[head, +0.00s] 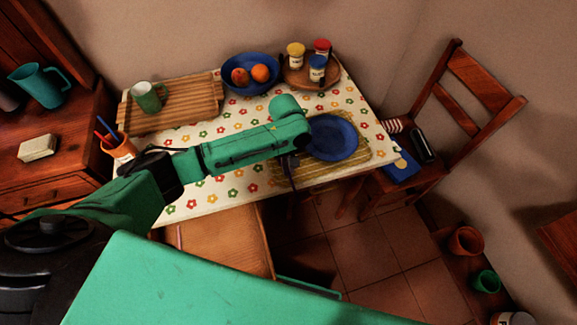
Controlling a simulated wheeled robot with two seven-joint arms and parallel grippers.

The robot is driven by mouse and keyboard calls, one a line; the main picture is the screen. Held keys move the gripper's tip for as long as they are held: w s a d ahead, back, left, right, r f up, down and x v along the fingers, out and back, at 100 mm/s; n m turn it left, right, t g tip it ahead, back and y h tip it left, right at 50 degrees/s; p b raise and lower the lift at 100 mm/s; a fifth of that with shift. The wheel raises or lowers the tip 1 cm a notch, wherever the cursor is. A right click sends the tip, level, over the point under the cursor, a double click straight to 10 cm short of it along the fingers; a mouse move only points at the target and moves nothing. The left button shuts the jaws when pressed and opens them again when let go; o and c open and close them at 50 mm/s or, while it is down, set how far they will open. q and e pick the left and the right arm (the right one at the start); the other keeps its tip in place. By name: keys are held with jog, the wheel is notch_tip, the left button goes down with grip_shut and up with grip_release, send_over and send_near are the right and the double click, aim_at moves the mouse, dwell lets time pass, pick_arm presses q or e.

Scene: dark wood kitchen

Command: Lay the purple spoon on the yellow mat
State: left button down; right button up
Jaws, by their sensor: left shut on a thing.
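The yellow mat (362,160) lies on the table's right part under a blue plate (333,138). A strip of mat shows left of the plate and in front of it. My left gripper (291,168) points down over the mat's left edge, beside the plate. It is shut on a thin thing, taken as the purple spoon; this is small and dark, mostly hidden by the gripper and forearm. I cannot tell whether it touches the mat. My right gripper is not in view.
A blue bowl of fruit (251,73), a round tray of jars (297,77) and a wooden board with a mug (178,104) stand at the back. An orange utensil cup (122,149) is at the left. A chair (447,110) stands at the right.

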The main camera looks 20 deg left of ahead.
pick_arm(q)
jog(key=shift+f, duration=0.1)
jog(key=c, duration=1)
grip_release()
jog(key=r, duration=0.8)
jog(key=w+r, duration=0.1)
jog(key=r, duration=0.3)
jog(key=shift+a+r, duration=0.15)
jog(key=shift+a, duration=0.1)
